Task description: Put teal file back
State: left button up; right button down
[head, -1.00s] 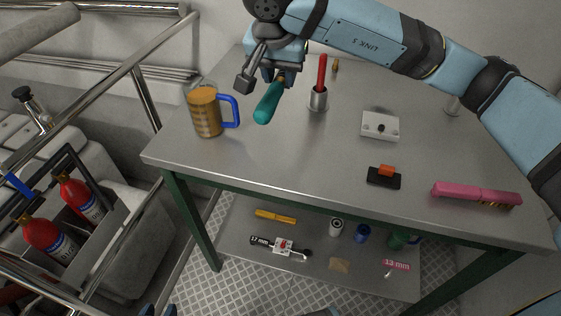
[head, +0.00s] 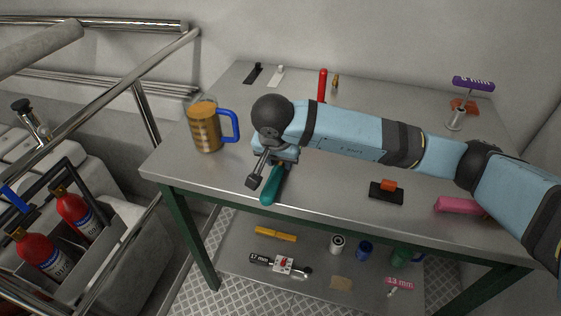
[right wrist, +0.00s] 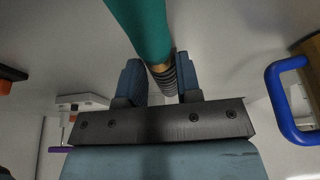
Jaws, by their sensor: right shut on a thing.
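The teal file (head: 271,187) is in the jaws of my right gripper (head: 283,160), near the front edge of the workbench top. Its teal handle points down and towards the front edge in the head view. In the right wrist view the teal handle (right wrist: 140,28) and a ribbed shaft lie between the fingers of my right gripper (right wrist: 160,80). A red handle (head: 322,84) stands upright behind my right arm. The metal cup under it is hidden by the arm. My left gripper is not in view.
A jug of amber liquid with a blue handle (head: 204,127) stands left of my right gripper. A black and orange block (head: 386,192) and a pink-handled item (head: 455,206) lie right along the front. A purple-tagged tool (head: 473,84) stands at back right.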

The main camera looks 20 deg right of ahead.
jog(key=shift+f, duration=0.5)
jog(key=shift+f, duration=0.2)
jog(key=c, duration=0.8)
grip_release()
jog(key=p+v, duration=0.1)
jog(key=v, duration=1.1)
jog(key=shift+r, duration=0.2)
